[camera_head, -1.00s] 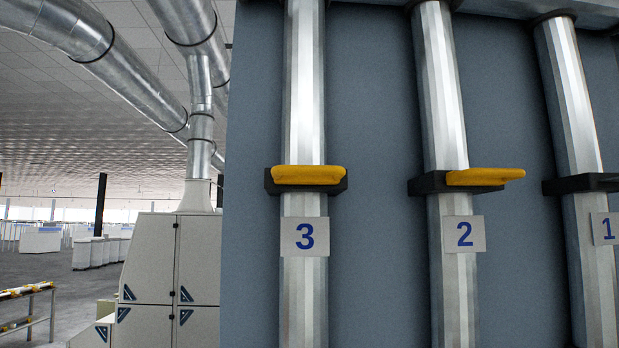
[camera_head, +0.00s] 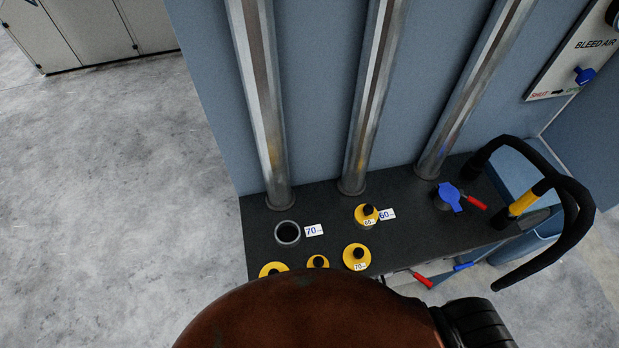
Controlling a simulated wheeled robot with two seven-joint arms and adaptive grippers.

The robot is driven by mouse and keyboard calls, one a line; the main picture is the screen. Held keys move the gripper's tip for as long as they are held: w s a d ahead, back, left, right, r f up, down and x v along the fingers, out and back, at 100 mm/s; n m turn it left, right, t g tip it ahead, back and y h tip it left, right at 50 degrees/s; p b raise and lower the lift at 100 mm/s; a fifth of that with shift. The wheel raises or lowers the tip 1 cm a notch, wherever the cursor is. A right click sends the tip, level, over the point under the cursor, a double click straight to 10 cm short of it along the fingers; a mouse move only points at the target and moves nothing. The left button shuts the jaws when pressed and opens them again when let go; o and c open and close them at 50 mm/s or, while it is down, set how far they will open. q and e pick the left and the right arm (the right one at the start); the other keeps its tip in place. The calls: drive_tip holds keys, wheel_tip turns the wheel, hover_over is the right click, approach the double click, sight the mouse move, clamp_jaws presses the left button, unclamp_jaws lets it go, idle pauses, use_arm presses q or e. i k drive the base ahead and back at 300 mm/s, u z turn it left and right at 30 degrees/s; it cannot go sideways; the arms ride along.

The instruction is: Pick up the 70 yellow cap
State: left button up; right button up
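The 70 yellow cap (camera_head: 356,253) has a black knob and a small white tag that reads 70. It lies near the front edge of the dark shelf (camera_head: 330,205), right of a smaller yellow cap (camera_head: 318,261). Another yellow cap (camera_head: 272,269) lies at the left, its lower part hidden; its tag cannot be read. An open round port (camera_head: 288,234) sits beside a 70 label (camera_head: 314,230). A yellow cap tagged 60 (camera_head: 366,213) sits at the 60 label (camera_head: 388,214). Neither gripper shows.
Metal pipes (camera_head: 262,100) rise from the back of the shelf. A blue valve with a red handle (camera_head: 450,196) and a thick black hose (camera_head: 570,200) stand at the right. A large brown rounded shape close to the camera hides part of the shelf front. The grey floor (camera_head: 110,190) at left is clear.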

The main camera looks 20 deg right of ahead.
sight(357, 257)
drive_tip(key=u, duration=0.65)
drive_tip(key=k, duration=1.25)
drive_tip(key=z, duration=0.75)
drive_tip(key=i, duration=0.55)
drive_tip(key=u, duration=0.05)
